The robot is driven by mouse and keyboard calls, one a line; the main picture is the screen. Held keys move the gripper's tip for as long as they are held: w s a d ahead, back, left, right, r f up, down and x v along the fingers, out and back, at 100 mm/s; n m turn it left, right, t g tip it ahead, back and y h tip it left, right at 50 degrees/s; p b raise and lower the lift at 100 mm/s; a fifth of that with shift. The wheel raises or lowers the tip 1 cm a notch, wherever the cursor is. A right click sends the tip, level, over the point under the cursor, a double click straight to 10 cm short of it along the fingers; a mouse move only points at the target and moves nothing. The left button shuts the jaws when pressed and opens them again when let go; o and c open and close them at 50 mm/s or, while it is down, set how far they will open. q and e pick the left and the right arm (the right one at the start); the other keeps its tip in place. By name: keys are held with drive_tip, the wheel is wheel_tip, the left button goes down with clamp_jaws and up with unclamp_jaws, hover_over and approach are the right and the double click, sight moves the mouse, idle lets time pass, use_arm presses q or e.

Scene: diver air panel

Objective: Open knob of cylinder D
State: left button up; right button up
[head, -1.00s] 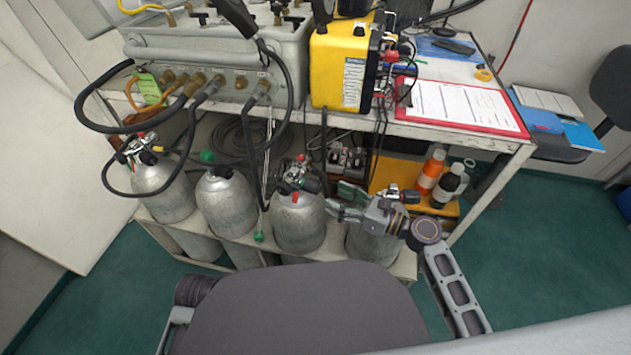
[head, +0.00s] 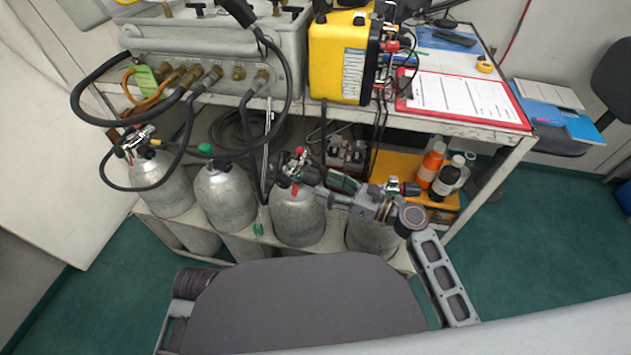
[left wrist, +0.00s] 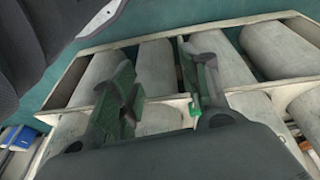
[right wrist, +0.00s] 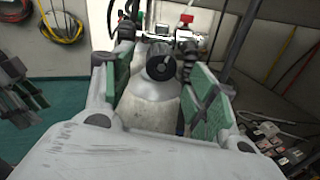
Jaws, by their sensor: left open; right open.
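Several grey cylinders stand in a row in the lower rack, and I cannot read a letter on any. My right gripper (head: 332,190) is open beside the valve of the third cylinder from the left (head: 297,218). In the right wrist view a round black knob (right wrist: 160,68) faces the camera, between and beyond the open fingers (right wrist: 158,95); I see no contact. The fourth cylinder (head: 368,240) is partly hidden by my right arm. My left gripper (left wrist: 160,90) is open and empty above cylinder bodies in the left wrist view; the head view does not show its fingers.
Black hoses (head: 284,95) hang from the grey panel (head: 215,50) in front of the rack. A yellow box (head: 338,60) and red clipboard (head: 465,103) are on the bench above. Bottles (head: 432,165) stand to the right.

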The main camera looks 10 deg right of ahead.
sight(319, 182)
drive_tip(key=x, duration=0.2)
drive_tip(key=shift+w+a, duration=0.25)
drive_tip(key=shift+a, duration=0.05)
drive_tip(key=shift+w+a+b, duration=0.3)
drive_tip(key=shift+a, duration=0.15)
use_arm(q)
wheel_tip(319, 182, up, 2)
drive_tip(key=shift+w+d, duration=0.1)
drive_tip(key=shift+w, duration=0.05)
use_arm(e)
drive_tip(key=shift+w+a, duration=0.1)
drive_tip(key=shift+a, duration=0.1)
drive_tip(key=c, duration=1)
use_arm(q)
drive_tip(key=shift+f, duration=0.3)
use_arm(e)
drive_tip(key=shift+c, duration=0.2)
